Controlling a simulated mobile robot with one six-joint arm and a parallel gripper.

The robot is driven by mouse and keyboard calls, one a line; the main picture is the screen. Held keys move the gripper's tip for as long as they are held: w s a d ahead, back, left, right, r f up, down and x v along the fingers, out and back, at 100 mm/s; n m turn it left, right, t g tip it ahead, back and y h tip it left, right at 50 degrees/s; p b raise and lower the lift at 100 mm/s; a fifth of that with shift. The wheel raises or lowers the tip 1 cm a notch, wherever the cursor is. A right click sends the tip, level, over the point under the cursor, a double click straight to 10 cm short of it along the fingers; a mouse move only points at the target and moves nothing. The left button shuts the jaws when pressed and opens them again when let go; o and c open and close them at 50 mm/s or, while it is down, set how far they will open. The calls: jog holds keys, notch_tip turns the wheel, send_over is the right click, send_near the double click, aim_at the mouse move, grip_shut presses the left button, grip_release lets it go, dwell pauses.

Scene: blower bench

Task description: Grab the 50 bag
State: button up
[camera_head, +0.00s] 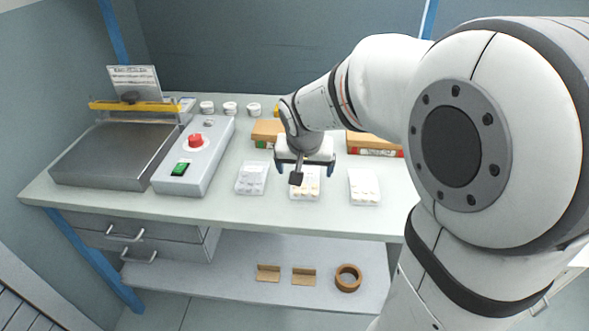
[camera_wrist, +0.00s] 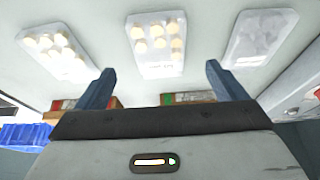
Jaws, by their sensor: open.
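Three clear bags lie in a row on the bench: a left bag (camera_head: 251,178) with pale contents, a middle bag (camera_head: 312,188) and a right bag (camera_head: 364,186), both with yellowish round pieces. No number is readable on them, so I cannot tell which is the 50 bag. My gripper (camera_head: 304,168) is open and empty, above the middle bag and partly covering it. In the wrist view, the middle bag (camera_wrist: 156,45) appears beyond the gap between my fingers (camera_wrist: 160,70), with the right bag (camera_wrist: 55,45) and left bag (camera_wrist: 260,38) on either side.
A control box (camera_head: 197,155) with red and green buttons and a grey machine (camera_head: 115,152) with a yellow bar stand left. Small white cups (camera_head: 230,108) and boxes (camera_head: 375,145) stand behind the bags. The lower shelf (camera_head: 215,280) holds a tape roll (camera_head: 348,278).

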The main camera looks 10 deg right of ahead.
aim_at(305, 180)
jog(key=x, duration=0.5)
jog(key=shift+w+d+f+b, duration=0.1)
jog(key=shift+f+b, duration=0.25)
jog(key=shift+f, duration=0.15)
jog(key=shift+c, duration=0.2)
jog(key=c, duration=1.1)
